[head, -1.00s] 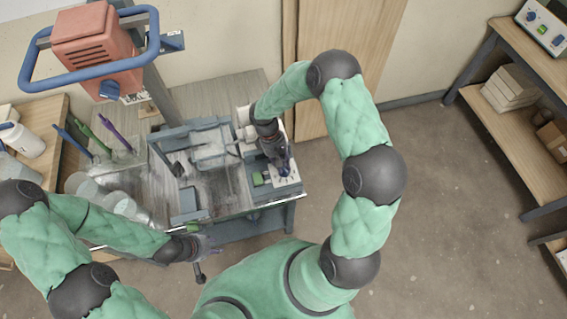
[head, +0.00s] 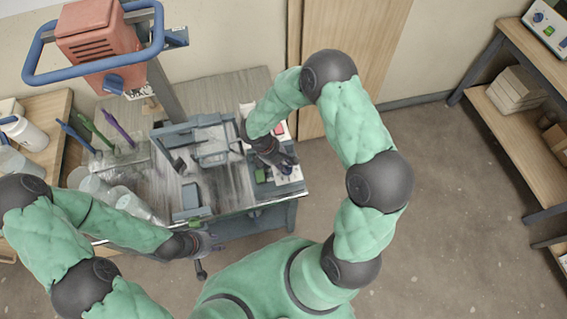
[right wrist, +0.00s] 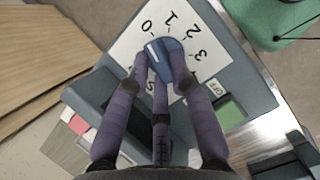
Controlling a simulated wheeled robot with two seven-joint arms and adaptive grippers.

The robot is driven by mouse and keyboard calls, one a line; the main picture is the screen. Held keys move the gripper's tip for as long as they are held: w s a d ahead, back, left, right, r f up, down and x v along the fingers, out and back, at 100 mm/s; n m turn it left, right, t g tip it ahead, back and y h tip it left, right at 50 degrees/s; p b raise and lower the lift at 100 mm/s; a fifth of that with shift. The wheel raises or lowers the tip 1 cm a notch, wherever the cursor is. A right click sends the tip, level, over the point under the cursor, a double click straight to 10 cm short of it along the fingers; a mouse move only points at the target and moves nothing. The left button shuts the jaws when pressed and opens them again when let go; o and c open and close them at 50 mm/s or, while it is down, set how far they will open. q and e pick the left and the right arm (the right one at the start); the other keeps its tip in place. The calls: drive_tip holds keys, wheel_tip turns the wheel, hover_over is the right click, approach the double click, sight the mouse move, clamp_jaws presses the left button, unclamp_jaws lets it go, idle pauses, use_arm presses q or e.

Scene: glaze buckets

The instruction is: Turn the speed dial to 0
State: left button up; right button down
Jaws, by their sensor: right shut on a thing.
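The blue speed dial (right wrist: 166,62) sits on a white numbered plate (right wrist: 128,48) in the right wrist view. Its white pointer line faces the upper left, toward the 0 side of the scale. The digits 0, 1, 2 and 3 show; lower digits are partly hidden by my fingers. My right gripper (right wrist: 160,68) is shut on the dial, its purple fingers around it. In the head view my right gripper (head: 287,164) covers the dial at the table's right side. My left gripper (head: 208,242) hangs near the table's front edge, away from the dial; its jaw opening is unclear.
A green switch (right wrist: 230,113) marked OFF lies beside the dial plate. A red and blue mixer head (head: 100,45) stands at the back left. Several cups and upright tools stand at the left. A shelf (head: 510,130) is far right, with open floor between.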

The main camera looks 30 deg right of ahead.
drive_tip(key=shift+n, duration=0.5)
drive_tip(key=c, duration=1.1)
unclamp_jaws()
drive_tip(key=v, duration=1.2)
drive_tip(key=shift+a, duration=0.15)
drive_tip(key=shift+s+f, duration=0.1)
drive_tip(key=shift+s, duration=0.1)
